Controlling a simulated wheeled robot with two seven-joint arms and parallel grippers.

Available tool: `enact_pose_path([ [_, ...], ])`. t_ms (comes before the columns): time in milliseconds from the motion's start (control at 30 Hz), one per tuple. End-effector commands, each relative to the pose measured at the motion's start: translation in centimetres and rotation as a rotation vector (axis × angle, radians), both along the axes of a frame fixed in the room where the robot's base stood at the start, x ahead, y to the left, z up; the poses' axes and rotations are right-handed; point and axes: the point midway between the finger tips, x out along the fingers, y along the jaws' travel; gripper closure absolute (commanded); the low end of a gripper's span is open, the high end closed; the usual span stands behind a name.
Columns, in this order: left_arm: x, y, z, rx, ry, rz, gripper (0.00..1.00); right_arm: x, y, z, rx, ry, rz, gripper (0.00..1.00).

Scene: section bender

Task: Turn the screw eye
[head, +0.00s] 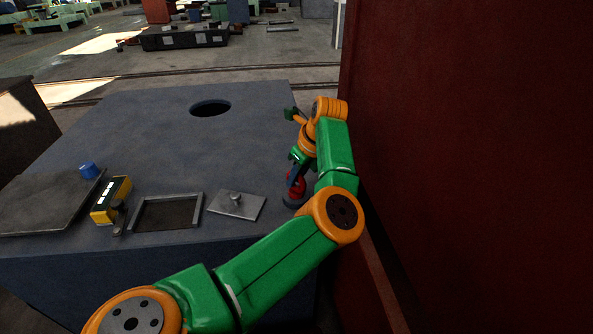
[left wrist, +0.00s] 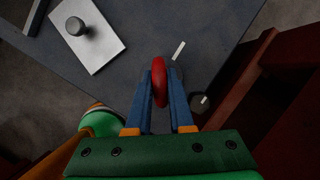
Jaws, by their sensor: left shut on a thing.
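The screw eye shows as a red ring (left wrist: 160,80) in the left wrist view, upright between the two blue fingers of my left gripper (left wrist: 162,92). The fingers touch it from both sides and the gripper is shut on it. In the head view a bit of the red screw eye (head: 300,186) shows near my left gripper (head: 293,192), at the right front of the grey bench top. The shank of the screw eye is hidden. My right gripper is in neither view.
A plate with a knob (head: 238,204) lies left of the gripper on the bench (head: 150,128), beside a square frame (head: 168,211), a yellow device (head: 111,200) and a blue cap (head: 88,170). A red wall (head: 470,150) stands close on the right. A round hole (head: 210,108) is farther back.

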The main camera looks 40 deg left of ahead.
Motion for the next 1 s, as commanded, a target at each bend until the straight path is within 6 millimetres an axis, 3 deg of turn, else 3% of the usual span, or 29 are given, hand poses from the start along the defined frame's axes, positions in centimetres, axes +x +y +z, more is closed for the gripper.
enact_pose_path([
  [500,0.0,0.3,0.1,0.003,0.007,0.363,1.00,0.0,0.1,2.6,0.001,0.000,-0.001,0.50],
  [1000,-0.2,0.1,0.0,0.002,0.000,0.459,1.00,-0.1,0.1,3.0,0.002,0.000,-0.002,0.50],
])
